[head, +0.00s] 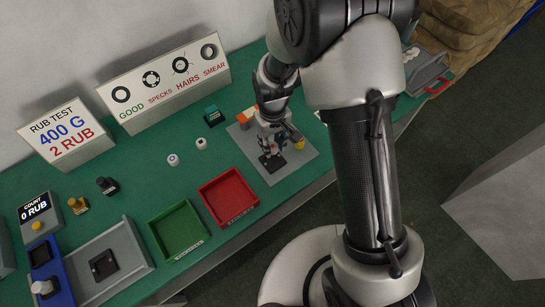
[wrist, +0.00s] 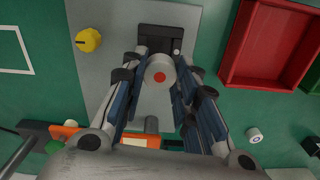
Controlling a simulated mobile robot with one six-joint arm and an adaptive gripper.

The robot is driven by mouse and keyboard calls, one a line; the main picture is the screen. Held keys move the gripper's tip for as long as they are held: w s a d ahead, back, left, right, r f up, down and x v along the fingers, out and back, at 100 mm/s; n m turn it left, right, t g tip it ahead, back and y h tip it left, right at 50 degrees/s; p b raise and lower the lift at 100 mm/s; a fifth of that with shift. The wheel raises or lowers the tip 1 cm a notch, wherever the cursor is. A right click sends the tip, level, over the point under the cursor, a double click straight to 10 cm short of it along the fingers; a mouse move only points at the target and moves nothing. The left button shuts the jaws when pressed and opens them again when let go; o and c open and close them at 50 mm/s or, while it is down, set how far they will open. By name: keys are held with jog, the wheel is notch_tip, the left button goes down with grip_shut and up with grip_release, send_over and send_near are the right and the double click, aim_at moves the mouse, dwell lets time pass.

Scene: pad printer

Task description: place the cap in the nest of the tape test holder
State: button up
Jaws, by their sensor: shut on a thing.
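My gripper (wrist: 158,70) is shut on a white cap (wrist: 160,73) with a red dot on its face, held between the fingertips. In the wrist view the cap appears just below the black nest block (wrist: 168,38) of the tape test holder and overlaps its lower edge. I cannot tell the height gap. The holder's grey base plate (wrist: 106,22) also shows in the head view (head: 304,158), with the black block (head: 271,163) at its front. My gripper (head: 272,137) is over this plate there; the fingers hide most of the cap.
A yellow knob (wrist: 88,40) is beside the nest. A red tray (head: 229,197) and a green tray (head: 179,230) lie left of the holder. Two loose caps, one (head: 173,160) and another (head: 201,143), stand on the green mat. An orange item (wrist: 66,132) is near my gripper.

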aim_at(273, 162)
notch_tip(273, 162, down, 8)
jog(key=shift+w+r+b, duration=0.1)
jog(key=shift+r+b, duration=0.1)
jog(key=shift+b, duration=0.65)
jog(key=shift+r, duration=0.1)
jog(key=shift+f, duration=0.25)
jog(key=shift+s+d+f+b, duration=0.1)
jog(key=shift+s+f+b, duration=0.2)
jog(key=shift+f+b, duration=0.15)
jog(key=o, duration=0.8)
jog(key=shift+w+f, duration=0.1)
